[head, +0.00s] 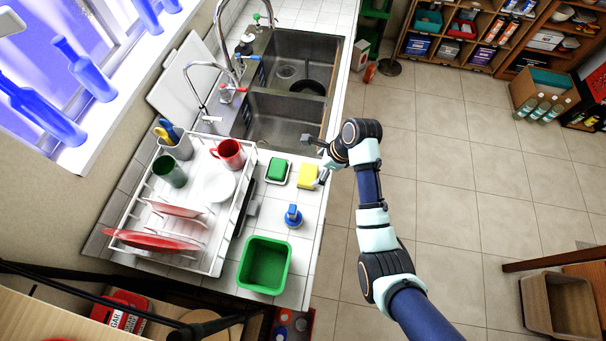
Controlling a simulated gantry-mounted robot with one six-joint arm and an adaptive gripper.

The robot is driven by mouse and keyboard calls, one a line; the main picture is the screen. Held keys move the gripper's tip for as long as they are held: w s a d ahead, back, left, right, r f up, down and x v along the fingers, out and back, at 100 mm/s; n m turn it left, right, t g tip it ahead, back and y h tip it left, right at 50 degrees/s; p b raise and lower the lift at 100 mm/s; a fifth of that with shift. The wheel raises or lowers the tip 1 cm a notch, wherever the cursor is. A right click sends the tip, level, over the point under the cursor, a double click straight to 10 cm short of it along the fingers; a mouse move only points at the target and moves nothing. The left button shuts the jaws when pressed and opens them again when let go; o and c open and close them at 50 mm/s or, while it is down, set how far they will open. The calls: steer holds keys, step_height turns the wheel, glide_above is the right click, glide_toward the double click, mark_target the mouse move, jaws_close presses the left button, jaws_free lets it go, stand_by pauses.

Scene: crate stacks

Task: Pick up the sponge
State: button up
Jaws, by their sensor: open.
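A yellow sponge (308,175) lies on the white tiled counter, in front of the sink. A green block (278,170), which may also be a sponge, lies in a small white dish just left of it. My gripper (313,159) is open and empty at the counter's right edge, close to the yellow sponge. One finger points toward the sink edge and the other is beside the sponge's right side. I cannot tell its height above the counter or whether it touches the sponge.
The steel double sink (285,92) holds a dark pan (308,87). A white dish rack (217,262) with a red mug (229,153) and plates stands left. A blue-topped brush (292,216) and a green tub (263,264) stand nearer. Open floor lies right.

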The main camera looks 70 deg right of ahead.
mark_target(308, 174)
steer(key=shift+w+d+f, duration=0.1)
steer(key=shift+w+f, duration=0.15)
steer(key=shift+f, duration=0.2)
steer(key=shift+w+d+f, duration=0.1)
steer(key=shift+w+f, duration=0.15)
steer(key=shift+f, duration=0.2)
steer(key=x, duration=0.6)
steer(key=shift+w+r+b, duration=0.15)
steer(key=shift+w+b, duration=0.05)
steer(key=shift+b, duration=0.1)
steer(key=c, duration=0.7)
steer(key=shift+r, duration=0.15)
step_height(308, 174, up, 20)
steer(key=p, duration=0.2)
